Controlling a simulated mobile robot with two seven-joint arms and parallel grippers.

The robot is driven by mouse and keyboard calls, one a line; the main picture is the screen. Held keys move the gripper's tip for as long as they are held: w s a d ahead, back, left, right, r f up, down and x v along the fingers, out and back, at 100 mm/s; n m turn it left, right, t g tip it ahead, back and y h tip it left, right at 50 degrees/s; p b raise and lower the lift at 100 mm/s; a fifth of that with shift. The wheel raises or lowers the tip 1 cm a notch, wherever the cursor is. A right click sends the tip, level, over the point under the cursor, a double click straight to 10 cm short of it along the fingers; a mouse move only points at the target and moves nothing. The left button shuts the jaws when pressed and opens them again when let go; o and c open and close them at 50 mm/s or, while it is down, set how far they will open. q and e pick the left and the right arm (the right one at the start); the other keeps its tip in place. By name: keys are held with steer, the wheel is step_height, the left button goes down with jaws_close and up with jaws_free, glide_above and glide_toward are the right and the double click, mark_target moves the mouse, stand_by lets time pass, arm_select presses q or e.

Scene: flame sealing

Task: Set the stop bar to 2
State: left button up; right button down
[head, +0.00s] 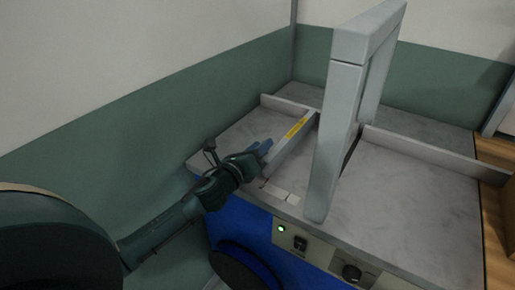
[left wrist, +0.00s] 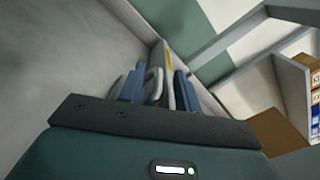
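The stop bar (head: 288,148) is a grey bar with a yellow strip on top, lying on the left part of the machine's grey table (head: 415,200). My left gripper (head: 264,147) is at the bar's near end, coming from the left. In the left wrist view, the bar (left wrist: 168,62) runs away from between the two blue fingers of the left gripper (left wrist: 158,88). The fingers are apart, with a visible gap on the left side; I cannot tell whether either touches the bar. Small pale plates (head: 275,190) lie at the table's front edge; no numbers are readable. My right gripper is out of view.
A tall grey frame (head: 338,120) stands over the table just right of the bar. A low rail (head: 420,150) runs along the table's back. The front panel has a lit green lamp (head: 281,228), a switch (head: 300,243) and a knob (head: 351,272). A wall stands behind and left.

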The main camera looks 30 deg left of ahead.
arm_select(q)
steer(key=s+a+b, duration=0.1)
steer(key=s, duration=1.2)
steer(key=shift+s+f, duration=0.1)
